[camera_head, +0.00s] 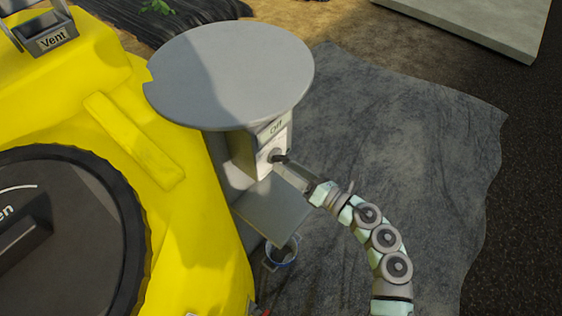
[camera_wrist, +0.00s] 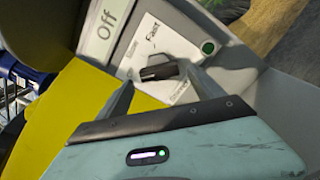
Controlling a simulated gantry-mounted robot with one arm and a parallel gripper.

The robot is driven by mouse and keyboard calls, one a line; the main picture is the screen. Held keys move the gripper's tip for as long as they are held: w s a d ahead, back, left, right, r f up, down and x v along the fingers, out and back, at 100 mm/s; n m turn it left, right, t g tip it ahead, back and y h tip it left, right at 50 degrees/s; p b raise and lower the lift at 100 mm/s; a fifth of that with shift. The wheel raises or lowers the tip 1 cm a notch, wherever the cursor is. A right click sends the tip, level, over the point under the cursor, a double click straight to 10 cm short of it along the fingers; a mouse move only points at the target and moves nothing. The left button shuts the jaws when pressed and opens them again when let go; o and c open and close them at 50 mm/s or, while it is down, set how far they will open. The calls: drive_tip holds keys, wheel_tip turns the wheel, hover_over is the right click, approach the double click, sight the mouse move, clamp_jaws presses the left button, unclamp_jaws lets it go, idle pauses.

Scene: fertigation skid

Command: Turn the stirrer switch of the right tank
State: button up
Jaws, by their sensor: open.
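The stirrer switch is a dark knob (camera_wrist: 160,71) on a white plate in the wrist view. The plate carries the word "Fast" and a green dot, and a sign beside it reads "Off". In the head view the switch box (camera_head: 243,156) stands under a round grey disc, against the yellow tank (camera_head: 190,235). My gripper (camera_head: 283,160) reaches its front from the right. In the wrist view my gripper (camera_wrist: 156,78) is open, with one fingertip on either side of the knob. I cannot tell whether the fingers touch it.
The grey disc (camera_head: 235,70) overhangs the switch box. A grey flat plate (camera_head: 272,208) lies below it, with a small bucket (camera_head: 282,256) underneath. Dark sheeting (camera_head: 400,140) lies open at right.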

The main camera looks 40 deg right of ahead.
drive_tip(key=shift+w+a, duration=0.2)
drive_tip(key=shift+w, duration=1.4)
drive_tip(key=c, duration=1.4)
